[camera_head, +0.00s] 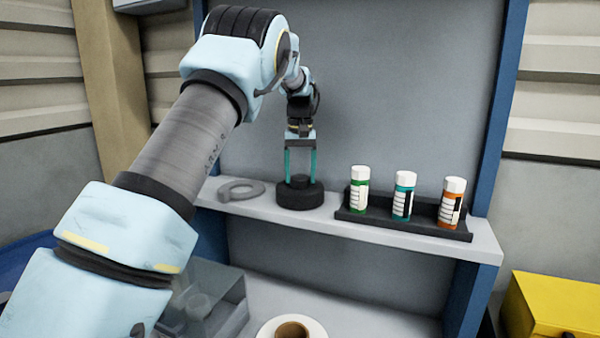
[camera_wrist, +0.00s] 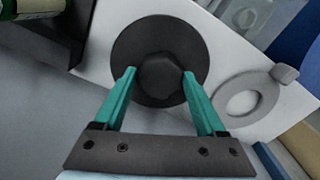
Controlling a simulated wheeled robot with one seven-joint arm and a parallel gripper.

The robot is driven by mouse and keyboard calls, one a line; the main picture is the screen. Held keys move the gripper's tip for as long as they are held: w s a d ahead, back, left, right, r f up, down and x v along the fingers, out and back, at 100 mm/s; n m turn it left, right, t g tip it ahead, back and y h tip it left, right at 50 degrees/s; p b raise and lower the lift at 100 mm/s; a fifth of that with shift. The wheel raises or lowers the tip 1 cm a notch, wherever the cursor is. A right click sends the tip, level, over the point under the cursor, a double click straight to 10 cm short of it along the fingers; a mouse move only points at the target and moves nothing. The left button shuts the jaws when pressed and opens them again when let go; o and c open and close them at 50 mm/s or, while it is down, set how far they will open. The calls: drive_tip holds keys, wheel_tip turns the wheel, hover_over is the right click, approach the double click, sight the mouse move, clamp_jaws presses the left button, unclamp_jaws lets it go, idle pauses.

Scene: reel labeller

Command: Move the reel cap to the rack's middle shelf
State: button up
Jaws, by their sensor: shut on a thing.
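The reel cap is a black disc with a raised knob (camera_head: 300,196), at a shelf of the blue-framed rack. In the wrist view the cap (camera_wrist: 130,48) fills the top middle, with its knob between the fingers. My gripper (camera_head: 301,178) has teal fingers pointing down and is shut on the knob. In the wrist view my gripper (camera_wrist: 159,78) shows a finger on each side of the knob. The cap appears to sit on the white shelf board (camera_head: 400,238), between a grey ring and a black tray. Whether its underside touches the board is hard to tell.
The grey ring with a tab (camera_head: 229,193) lies left of the cap. The black tray (camera_head: 365,222) at right holds a green, a teal and an orange labelled bottle with white lids. Below is a lower surface with a white-rimmed brown reel (camera_head: 291,331) and a clear box.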

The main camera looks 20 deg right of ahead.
sight(300, 177)
drive_tip(key=o, duration=1.5)
drive_tip(key=shift+f, duration=0.15)
wheel_tip(300, 177, up, 12)
drive_tip(key=b, duration=0.2)
drive_tip(key=s+a+f+n, duration=0.1)
drive_tip(key=a+f, duration=0.4)
drive_tip(key=a, duration=0.6)
drive_tip(key=s+a+f+n, duration=0.1)
drive_tip(key=a+f, duration=0.4)
drive_tip(key=a, duration=0.6)
drive_tip(key=s+a+f, duration=0.5)
drive_tip(key=s+a, duration=0.2)
drive_tip(key=s, duration=0.3)
drive_tip(key=s+a+f+t, duration=0.1)
drive_tip(key=s+a+f, duration=0.4)
drive_tip(key=s, duration=0.6)
drive_tip(key=shift+a+f+n+t, duration=0.3)
drive_tip(key=shift+a+f+n, duration=0.1)
drive_tip(key=shift+a, duration=0.65)
